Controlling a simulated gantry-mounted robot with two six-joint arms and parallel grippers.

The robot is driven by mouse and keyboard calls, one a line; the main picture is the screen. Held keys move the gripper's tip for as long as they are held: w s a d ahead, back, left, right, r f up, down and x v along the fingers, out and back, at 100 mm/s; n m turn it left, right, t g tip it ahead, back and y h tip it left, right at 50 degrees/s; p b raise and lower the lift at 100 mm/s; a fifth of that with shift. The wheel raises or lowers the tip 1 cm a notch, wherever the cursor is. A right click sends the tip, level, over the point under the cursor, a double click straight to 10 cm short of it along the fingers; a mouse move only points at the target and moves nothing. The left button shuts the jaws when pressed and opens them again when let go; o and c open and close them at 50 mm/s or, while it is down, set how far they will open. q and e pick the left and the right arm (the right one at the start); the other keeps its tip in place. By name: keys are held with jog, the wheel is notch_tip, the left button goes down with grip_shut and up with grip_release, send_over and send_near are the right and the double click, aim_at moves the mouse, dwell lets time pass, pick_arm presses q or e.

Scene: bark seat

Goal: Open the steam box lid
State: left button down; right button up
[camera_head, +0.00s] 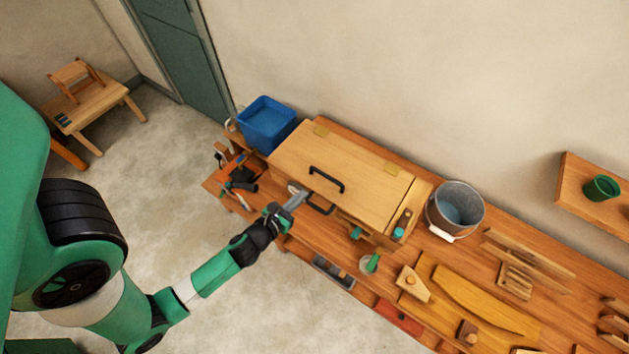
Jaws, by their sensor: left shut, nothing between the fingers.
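The steam box (375,228) is a wooden chest on the workbench, in the middle of the head view. Its lid (350,168) lies flat and closed, with a black handle (327,180) on top near the front edge and brass-coloured hinges at the back. A second dark handle (318,207) shows below the lid on the front side. My left gripper (296,197) is at the front edge of the box, left of the second handle and below the lid handle. It is shut and empty; whether it touches the box I cannot tell. My right gripper is not in view.
A blue bin (267,124) stands left of the box and a metal bucket (455,208) stands right of it. Wooden pieces, including a long curved board (485,302), lie on the bench (440,256) at right. The wall rises close behind. Open floor lies in front.

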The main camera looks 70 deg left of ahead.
aim_at(316, 187)
pick_arm(q)
jog(key=x, duration=0.8)
jog(key=shift+w+a, duration=0.15)
jog(key=shift+w, duration=0.1)
